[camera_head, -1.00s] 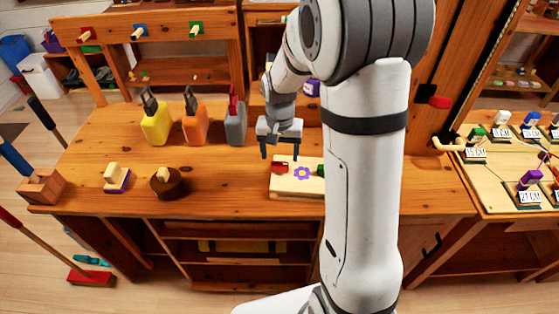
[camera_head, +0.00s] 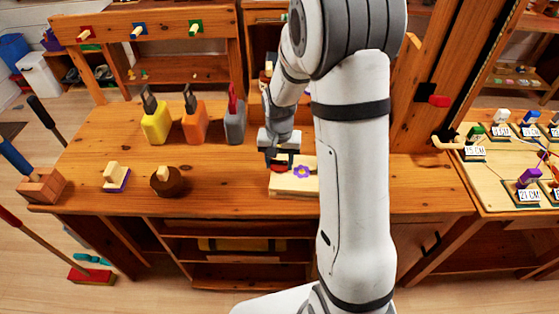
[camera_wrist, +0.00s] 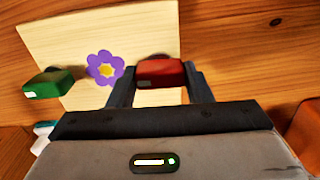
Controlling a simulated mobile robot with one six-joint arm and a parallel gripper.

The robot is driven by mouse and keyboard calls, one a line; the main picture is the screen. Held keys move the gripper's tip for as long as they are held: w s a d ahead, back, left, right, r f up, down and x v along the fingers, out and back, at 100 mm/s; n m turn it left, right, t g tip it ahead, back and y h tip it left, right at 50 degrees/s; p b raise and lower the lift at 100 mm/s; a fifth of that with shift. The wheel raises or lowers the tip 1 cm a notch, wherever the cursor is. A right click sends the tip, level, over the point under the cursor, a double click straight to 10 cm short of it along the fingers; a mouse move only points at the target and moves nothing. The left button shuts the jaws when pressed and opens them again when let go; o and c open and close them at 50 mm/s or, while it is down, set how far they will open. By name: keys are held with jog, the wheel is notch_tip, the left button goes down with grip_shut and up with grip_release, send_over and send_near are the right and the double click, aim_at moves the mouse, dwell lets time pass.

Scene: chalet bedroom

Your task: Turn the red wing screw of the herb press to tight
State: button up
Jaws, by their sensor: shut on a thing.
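The herb press is a pale wooden board (camera_head: 288,188) with a purple flower on it, lying on the workbench; its board (camera_wrist: 150,30) fills the upper left of the wrist view. The red wing screw (camera_wrist: 161,72) sits at the right part of the board in the wrist view, and its red shows below my gripper (camera_head: 281,165) in the head view. My gripper (camera_wrist: 158,90) has one finger on each side of the red wing and is shut on it. The green wing screw (camera_wrist: 48,84) is at the board's other side. My arm hides the board's right end in the head view.
Yellow (camera_head: 156,124), orange (camera_head: 195,124) and grey (camera_head: 235,125) blocks with handles stand behind to the left. A round dark wooden piece (camera_head: 166,182) and a small purple-based block (camera_head: 115,177) stand left. The bench front between is clear.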

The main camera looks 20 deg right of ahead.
jog(key=c, duration=0.3)
jog(key=shift+m, duration=0.3)
jog(key=m+b, duration=0.1)
jog(key=m, duration=0.2)
jog(key=m+b, duration=0.1)
jog(key=m, duration=0.4)
jog(key=m+b, duration=0.1)
jog(key=m, duration=0.3)
jog(key=shift+m+b, duration=0.4)
jog(key=shift+m, duration=2.1)
jog(key=o, duration=1)
jog(key=shift+c, duration=0.2)
